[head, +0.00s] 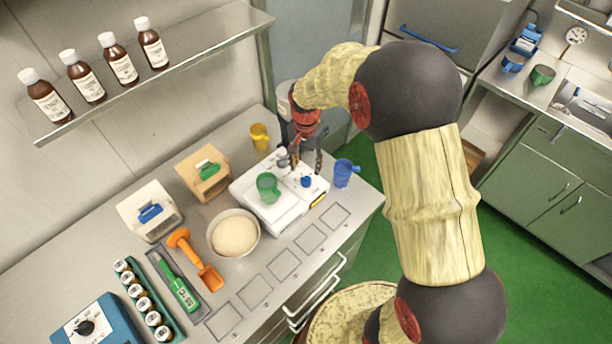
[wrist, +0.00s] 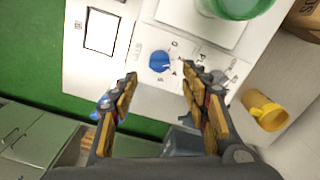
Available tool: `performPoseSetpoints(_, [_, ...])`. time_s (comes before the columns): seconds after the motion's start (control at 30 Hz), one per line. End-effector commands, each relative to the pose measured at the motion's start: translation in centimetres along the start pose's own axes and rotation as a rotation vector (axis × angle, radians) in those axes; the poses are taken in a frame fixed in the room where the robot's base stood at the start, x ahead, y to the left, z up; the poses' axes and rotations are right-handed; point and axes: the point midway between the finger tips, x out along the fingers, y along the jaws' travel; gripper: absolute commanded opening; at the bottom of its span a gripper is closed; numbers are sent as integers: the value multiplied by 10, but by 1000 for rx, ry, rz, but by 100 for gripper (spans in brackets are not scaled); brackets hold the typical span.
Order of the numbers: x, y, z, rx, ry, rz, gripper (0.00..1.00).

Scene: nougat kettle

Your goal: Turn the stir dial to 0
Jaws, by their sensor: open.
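A white hotplate-like unit (head: 270,222) stands on the steel counter and bears a green cup (head: 268,186). On its panel are a blue dial (head: 306,181) and a grey dial (head: 283,161). I cannot read which one is marked for stirring. In the wrist view the blue dial (wrist: 160,61) has small printed marks around it, and the grey dial (wrist: 222,77) lies to its right, partly behind a finger. My gripper (wrist: 160,80) is open and empty. The blue dial lies in line with the gap between its fingertips; contact is not visible.
A blue cup (head: 345,172) stands close to the right of the unit, and a yellow cup (head: 260,136) behind it. A bowl of pale powder (head: 235,234) sits at left front. A bottle shelf (head: 190,65) hangs at upper left.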

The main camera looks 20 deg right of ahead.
Motion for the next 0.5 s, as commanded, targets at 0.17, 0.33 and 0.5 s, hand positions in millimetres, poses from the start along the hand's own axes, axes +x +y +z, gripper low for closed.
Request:
performPoseSetpoints(0.17, [30,1,1,-1,-4,3,46])
performPoseSetpoints(0.33, [52,1,1,-2,-2,2,46])
performPoseSetpoints(0.5, [63,0,0,-2,0,0,46])
